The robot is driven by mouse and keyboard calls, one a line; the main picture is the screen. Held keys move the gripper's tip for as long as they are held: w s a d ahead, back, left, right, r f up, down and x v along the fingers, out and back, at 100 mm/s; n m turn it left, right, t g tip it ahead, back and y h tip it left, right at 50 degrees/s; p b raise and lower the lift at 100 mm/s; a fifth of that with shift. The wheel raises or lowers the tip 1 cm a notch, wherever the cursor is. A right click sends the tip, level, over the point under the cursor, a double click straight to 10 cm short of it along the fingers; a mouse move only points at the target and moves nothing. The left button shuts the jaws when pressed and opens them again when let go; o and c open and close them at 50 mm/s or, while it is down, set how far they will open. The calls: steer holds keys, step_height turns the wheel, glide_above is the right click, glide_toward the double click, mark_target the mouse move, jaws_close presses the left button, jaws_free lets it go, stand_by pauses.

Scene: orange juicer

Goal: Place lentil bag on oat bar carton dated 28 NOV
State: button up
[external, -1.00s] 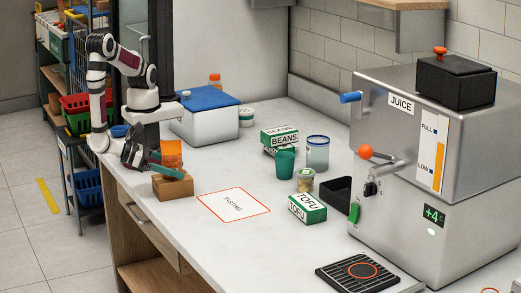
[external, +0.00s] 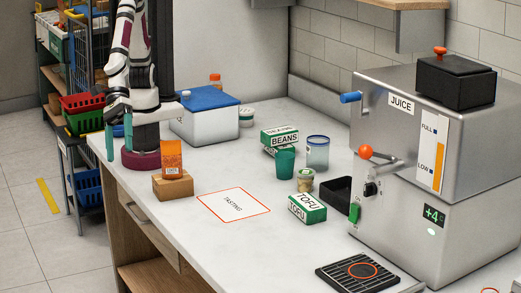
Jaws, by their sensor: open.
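An orange bag (external: 172,155), which I take to be the lentil bag, stands upright on top of a brown carton (external: 173,187) near the front left edge of the counter. The bag has a small pale label low on its front, too small to read. No date can be read on the carton, so I cannot tell whether it is the oat bar carton dated 28 NOV. My gripper (external: 119,138), with teal fingers, is open and empty to the left of the bag, clear of it and of the carton.
A blue-lidded cooler (external: 207,122) is behind; the juicer (external: 420,170) fills the right.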

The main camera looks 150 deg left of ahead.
steer(key=s+a+r+m+g+y, duration=0.2)
steer(key=s+a+m+g, duration=0.6)
steer(key=s+a+m, duration=1.6)
steer(key=s+m+y, duration=0.1)
steer(key=m+y, duration=0.1)
steer(key=m, duration=0.2)
steer(key=shift+s+a+g+y, duration=0.15)
steer(key=shift+s+g+y, duration=0.1)
steer(key=shift+g+y, duration=0.15)
